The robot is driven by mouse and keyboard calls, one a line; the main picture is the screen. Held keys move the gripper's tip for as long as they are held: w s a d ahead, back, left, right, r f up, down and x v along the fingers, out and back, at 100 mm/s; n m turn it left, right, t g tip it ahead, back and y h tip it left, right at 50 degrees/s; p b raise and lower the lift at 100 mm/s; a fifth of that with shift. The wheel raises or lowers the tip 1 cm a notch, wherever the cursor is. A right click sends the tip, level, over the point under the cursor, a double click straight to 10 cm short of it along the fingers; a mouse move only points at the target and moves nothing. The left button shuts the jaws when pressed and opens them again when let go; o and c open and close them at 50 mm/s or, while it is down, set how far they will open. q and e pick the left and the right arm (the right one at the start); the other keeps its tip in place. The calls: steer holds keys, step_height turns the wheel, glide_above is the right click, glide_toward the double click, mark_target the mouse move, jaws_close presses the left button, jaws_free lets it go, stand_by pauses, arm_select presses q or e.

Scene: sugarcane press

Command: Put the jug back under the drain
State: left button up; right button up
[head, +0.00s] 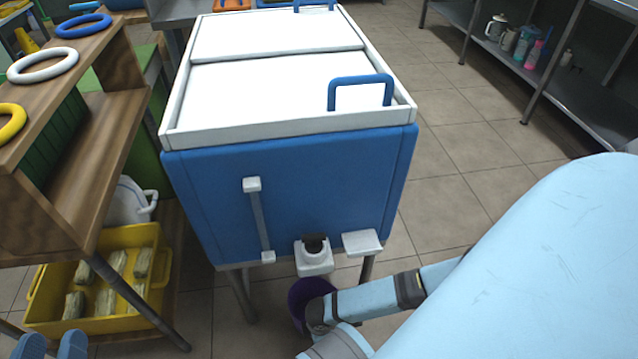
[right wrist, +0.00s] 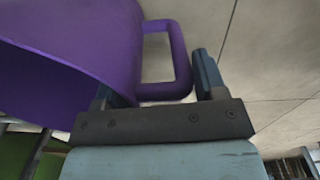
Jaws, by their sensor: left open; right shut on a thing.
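The purple jug (head: 303,292) is low in front of the blue and white box, just below the white drain fitting (head: 315,262) with its dark outlet. The fitting hides part of the jug's top. My right gripper is shut on the jug's handle; in the right wrist view the handle (right wrist: 181,60) of the jug (right wrist: 75,40) lies between the fingers of my right gripper (right wrist: 155,78). I cannot tell whether the jug touches the floor. My left gripper (head: 51,346) is open and empty at the bottom left corner.
The blue and white box (head: 290,190) stands on legs. A small white ledge (head: 362,243) juts out right of the drain. A wooden stand (head: 110,120) and yellow crate (head: 95,320) are at left. Tiled floor (head: 470,150) is open at right, before a metal shelf (head: 590,85).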

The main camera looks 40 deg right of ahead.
step_height(320, 180, down, 3)
steer(key=shift+r+b, duration=0.1)
steer(key=shift+b, duration=0.6)
arm_select(q)
steer(key=shift+w+a+r+m+t, duration=0.15)
steer(key=shift+w+a+m+t, duration=0.1)
steer(key=shift+w+m+t, duration=0.25)
steer(key=shift+s, duration=0.1)
arm_select(e)
steer(key=o, duration=1.7)
steer(key=shift+c, duration=0.2)
